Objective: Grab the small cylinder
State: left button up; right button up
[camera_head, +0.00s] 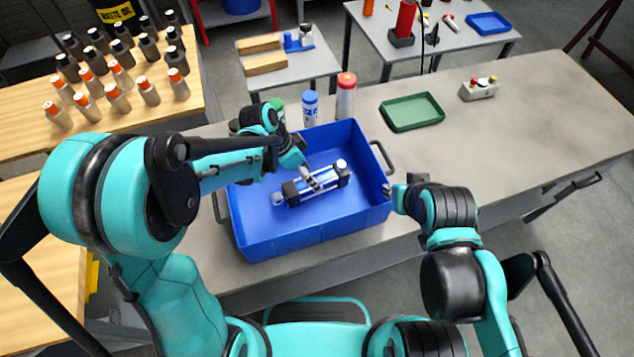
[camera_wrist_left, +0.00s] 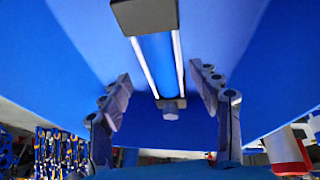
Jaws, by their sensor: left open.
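The small cylinder (camera_head: 330,181) lies in the blue bin (camera_head: 285,236), with a blue body, silver rods and black end blocks. In the left wrist view the cylinder (camera_wrist_left: 154,58) runs away from a black end block at the top. My left gripper (camera_head: 313,181) reaches down into the bin at the cylinder's middle. In the wrist view its fingers (camera_wrist_left: 162,84) are spread apart, one on each side of the cylinder; I cannot tell whether they touch it. My right gripper (camera_head: 391,192) is at the bin's right rim; its finger opening is too small to tell.
Behind the bin stand a blue-white can (camera_head: 310,108) and a white bottle with a red cap (camera_head: 346,97). A green tray (camera_head: 412,111) and a button box (camera_head: 479,90) are on the grey table at right. Several bottles (camera_head: 117,98) fill the left wooden table.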

pick_arm(q)
jog(key=x, duration=0.2)
jog(key=b+x, duration=0.1)
jog(key=x, duration=0.1)
jog(key=b+x, duration=0.1)
jog(key=x, duration=0.1)
jog(key=shift+w+a+f, duration=0.1)
jog(key=shift+w+a, duration=0.15)
grip_shut()
